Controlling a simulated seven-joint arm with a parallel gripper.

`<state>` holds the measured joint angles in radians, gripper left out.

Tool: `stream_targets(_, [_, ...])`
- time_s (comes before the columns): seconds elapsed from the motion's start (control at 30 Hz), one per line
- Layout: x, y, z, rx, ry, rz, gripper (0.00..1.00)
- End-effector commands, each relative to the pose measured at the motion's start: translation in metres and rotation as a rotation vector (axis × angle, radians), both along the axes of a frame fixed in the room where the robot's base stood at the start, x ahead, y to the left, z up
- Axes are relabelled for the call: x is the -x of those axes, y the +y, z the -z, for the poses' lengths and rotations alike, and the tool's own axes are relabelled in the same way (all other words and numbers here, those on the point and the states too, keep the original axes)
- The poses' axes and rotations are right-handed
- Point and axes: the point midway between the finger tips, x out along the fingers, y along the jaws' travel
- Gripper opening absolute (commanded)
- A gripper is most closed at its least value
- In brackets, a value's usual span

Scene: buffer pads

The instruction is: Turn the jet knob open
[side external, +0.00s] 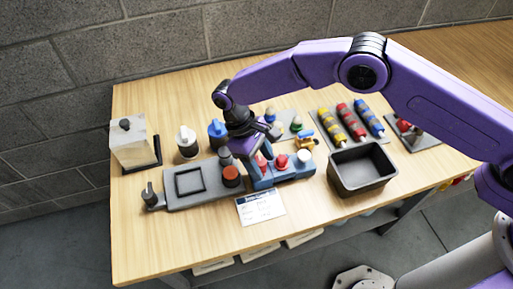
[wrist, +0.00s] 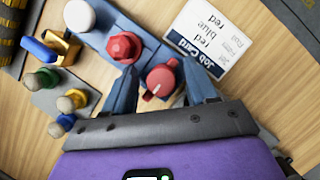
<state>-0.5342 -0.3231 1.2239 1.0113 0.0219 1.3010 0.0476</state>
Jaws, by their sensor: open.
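A blue block (side external: 295,172) on the table carries red knobs and a white knob (side external: 304,156). In the wrist view, a round red knob (wrist: 161,80) with a pale pointer line sits between the fingers of my gripper (wrist: 162,90). The fingers are open, one on each side of it; I cannot tell whether they touch it. A faceted red knob (wrist: 124,47) is beside it on the block, outside the fingers. In the side view, my gripper (side external: 256,172) points down over the block's left part and partly hides the knob between its fingers. No label names the jet knob.
A grey plate (side external: 190,203) with an orange-topped jar (side external: 231,177) lies left of the block. A job card (side external: 260,206) lies in front, a black bin (side external: 361,169) at right. Striped rollers (side external: 353,125) and small coloured pegs (wrist: 42,80) lie behind.

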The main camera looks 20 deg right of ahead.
Motion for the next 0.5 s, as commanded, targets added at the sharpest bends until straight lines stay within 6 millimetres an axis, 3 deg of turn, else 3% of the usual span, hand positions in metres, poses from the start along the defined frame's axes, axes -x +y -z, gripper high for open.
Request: stream_targets(0.5, [-0.024, 0.024, -0.08, -0.003, -0.003, 0.001, 0.57])
